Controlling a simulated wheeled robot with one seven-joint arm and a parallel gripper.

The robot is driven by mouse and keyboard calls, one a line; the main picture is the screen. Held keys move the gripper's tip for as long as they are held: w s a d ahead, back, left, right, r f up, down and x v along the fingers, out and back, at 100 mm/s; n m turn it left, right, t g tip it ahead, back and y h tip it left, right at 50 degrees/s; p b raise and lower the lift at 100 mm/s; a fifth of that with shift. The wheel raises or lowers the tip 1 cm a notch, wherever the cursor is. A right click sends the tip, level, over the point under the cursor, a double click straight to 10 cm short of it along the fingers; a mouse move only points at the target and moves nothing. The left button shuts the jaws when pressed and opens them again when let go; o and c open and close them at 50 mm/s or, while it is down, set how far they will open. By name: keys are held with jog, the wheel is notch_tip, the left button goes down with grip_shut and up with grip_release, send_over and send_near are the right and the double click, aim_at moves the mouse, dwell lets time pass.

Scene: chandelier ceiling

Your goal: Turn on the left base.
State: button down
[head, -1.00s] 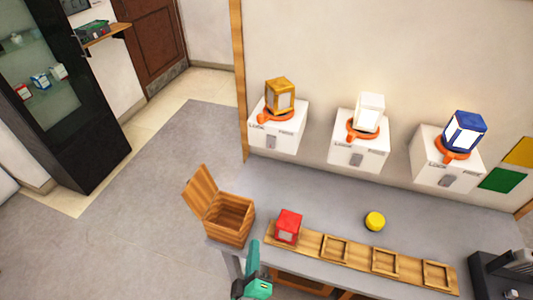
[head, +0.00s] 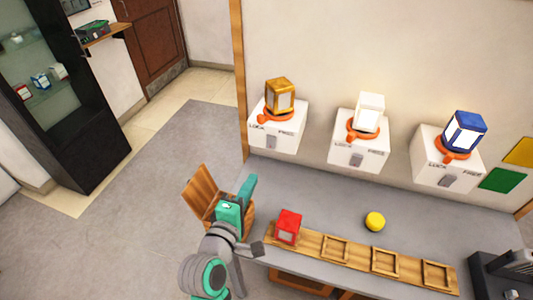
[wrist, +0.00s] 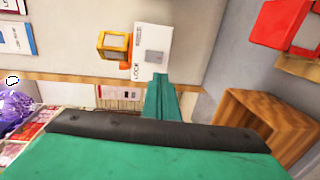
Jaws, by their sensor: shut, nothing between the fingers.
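The left base (head: 289,134) is a white box on the wall with lettering that seems to read LOCK and FREE and a grey switch (head: 272,142) on its front. An orange ring (head: 276,114) and a gold lantern (head: 280,92) sit on top. My gripper (head: 249,182) is shut and empty, below and left of the left base, apart from it and over the wooden box. In the wrist view the shut fingers (wrist: 160,82) point toward the base (wrist: 153,42) and its switch (wrist: 155,57); the gold lantern (wrist: 113,45) is beside it.
Two similar bases hold a white lantern (head: 369,112) and a blue lantern (head: 464,131). The open wooden box (head: 201,190) is partly hidden by my arm. A red lantern (head: 288,225) stands on the wooden rack (head: 352,263). A yellow disc (head: 375,221) lies on the grey table (head: 320,195).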

aim_at(270, 147)
jog(key=shift+w, duration=0.1)
jog(key=x, duration=1.4)
